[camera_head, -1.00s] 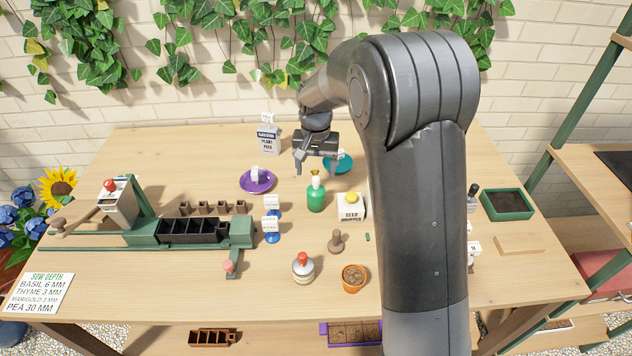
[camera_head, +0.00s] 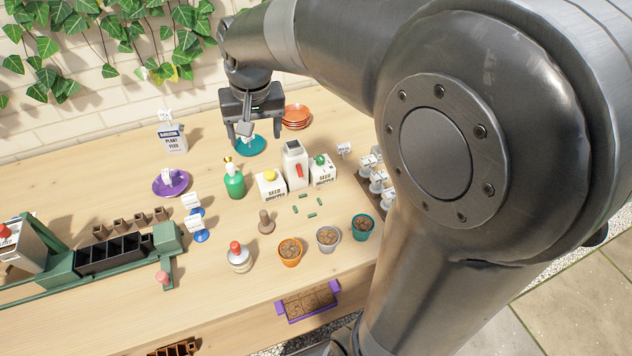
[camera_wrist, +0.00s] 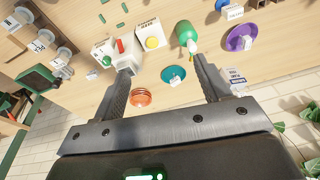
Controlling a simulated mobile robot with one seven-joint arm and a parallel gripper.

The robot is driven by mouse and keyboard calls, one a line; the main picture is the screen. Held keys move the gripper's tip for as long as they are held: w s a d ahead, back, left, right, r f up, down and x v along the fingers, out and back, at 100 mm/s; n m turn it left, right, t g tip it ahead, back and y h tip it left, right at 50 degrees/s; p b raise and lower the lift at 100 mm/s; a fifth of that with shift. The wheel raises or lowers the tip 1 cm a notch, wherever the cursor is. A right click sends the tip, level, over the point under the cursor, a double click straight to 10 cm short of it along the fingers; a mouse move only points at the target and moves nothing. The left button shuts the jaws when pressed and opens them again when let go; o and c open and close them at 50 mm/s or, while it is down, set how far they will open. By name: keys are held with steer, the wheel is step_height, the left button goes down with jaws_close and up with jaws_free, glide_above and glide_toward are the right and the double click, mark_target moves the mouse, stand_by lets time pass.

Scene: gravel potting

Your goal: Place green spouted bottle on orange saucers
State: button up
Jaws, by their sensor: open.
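The green spouted bottle (camera_head: 234,182) stands upright on the table, with a yellowish top. It also shows in the wrist view (camera_wrist: 184,34), beyond my fingertips. The orange saucers (camera_head: 296,115) sit stacked at the back of the table, right of my gripper in the head view. In the wrist view the orange saucers (camera_wrist: 141,97) show between my fingers, nearer the left one. My gripper (camera_head: 243,138) is open and empty, above the table near the teal saucer (camera_head: 251,146). It is apart from both the bottle and the orange saucers.
White seed dropper boxes (camera_head: 271,185) and a taller white container (camera_head: 295,163) stand right of the bottle. A purple saucer (camera_head: 171,184) lies to its left and a plant feed box (camera_head: 172,140) behind. Several pots, including an orange one (camera_head: 290,253), stand in front. The back left table is clear.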

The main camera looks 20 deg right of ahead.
steer(key=s+d+r+t, duration=0.1)
steer(key=s, duration=0.4)
steer(key=s+d+r, duration=0.2)
steer(key=s, duration=0.3)
steer(key=shift+s+d+t, duration=0.25)
steer(key=shift+d+t, duration=0.05)
steer(key=shift+t, duration=0.1)
steer(key=shift+n+t, duration=0.5)
steer(key=shift+t, duration=0.2)
steer(key=s, duration=0.2)
steer(key=s+d, duration=0.1)
steer(key=s, duration=0.2)
steer(key=s+f, duration=0.1)
steer(key=s, duration=0.2)
steer(key=shift+s+d, duration=0.15)
steer(key=shift+d, duration=0.25)
steer(key=shift+s, duration=0.25)
steer(key=c, duration=0.6)
